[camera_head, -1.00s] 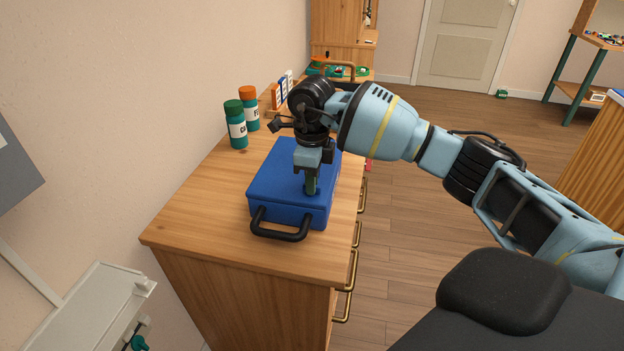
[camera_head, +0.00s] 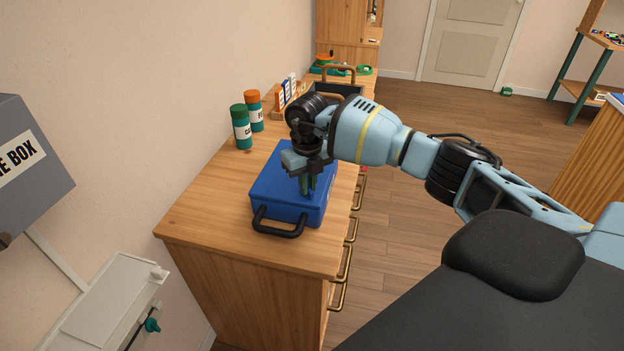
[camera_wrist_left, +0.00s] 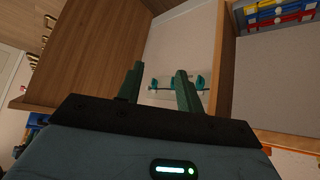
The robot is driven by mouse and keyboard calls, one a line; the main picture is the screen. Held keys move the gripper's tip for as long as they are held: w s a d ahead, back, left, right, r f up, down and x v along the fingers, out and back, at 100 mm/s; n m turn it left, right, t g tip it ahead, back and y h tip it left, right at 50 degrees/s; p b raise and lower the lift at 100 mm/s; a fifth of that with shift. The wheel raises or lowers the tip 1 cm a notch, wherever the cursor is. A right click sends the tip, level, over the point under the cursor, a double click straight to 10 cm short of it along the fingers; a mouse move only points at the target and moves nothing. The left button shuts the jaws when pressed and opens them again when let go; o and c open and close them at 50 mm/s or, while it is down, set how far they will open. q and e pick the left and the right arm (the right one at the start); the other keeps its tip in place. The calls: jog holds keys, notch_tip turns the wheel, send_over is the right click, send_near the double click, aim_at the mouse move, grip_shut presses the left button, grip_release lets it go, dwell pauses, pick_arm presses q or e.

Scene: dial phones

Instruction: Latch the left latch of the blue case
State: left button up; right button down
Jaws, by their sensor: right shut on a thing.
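The blue case (camera_head: 284,203) lies flat on the wooden cabinet top, its lid down and its black handle (camera_head: 278,226) toward me. My right gripper (camera_head: 306,190) points down at the lid's right part, near the handle side. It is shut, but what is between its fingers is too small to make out. The latches cannot be made out in the head view; the gripper covers part of that edge. My left gripper (camera_wrist_left: 159,85) shows only in the left wrist view, with its two green fingers apart and nothing between them, away from the case.
A green-capped bottle (camera_head: 241,128) and an orange-capped bottle (camera_head: 255,111) stand behind the case, near the wall. A wooden rack (camera_head: 287,97) and a dark handled box (camera_head: 337,84) are farther back. The cabinet top (camera_head: 205,215) left of the case is clear.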

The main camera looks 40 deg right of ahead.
jog(key=m, duration=0.1)
jog(key=m+p, duration=0.1)
jog(key=m, duration=0.1)
jog(key=m+p, duration=0.1)
jog(key=shift+r+m, duration=0.3)
jog(key=m+p, duration=0.1)
jog(key=m, duration=0.2)
jog(key=shift+f, duration=0.1)
pick_arm(q)
jog(key=w+r+t, duration=0.1)
jog(key=w+r, duration=0.3)
jog(key=r, duration=0.1)
jog(key=shift+w+a+r+t+p, duration=0.3)
jog(key=shift+w+a+r+p, duration=0.05)
jog(key=shift+a, duration=0.05)
pick_arm(e)
jog(key=shift+f+m, duration=0.1)
jog(key=shift+m, duration=0.5)
jog(key=shift+f, duration=0.1)
jog(key=c, duration=1.5)
grip_release()
jog(key=shift+r, duration=3.9)
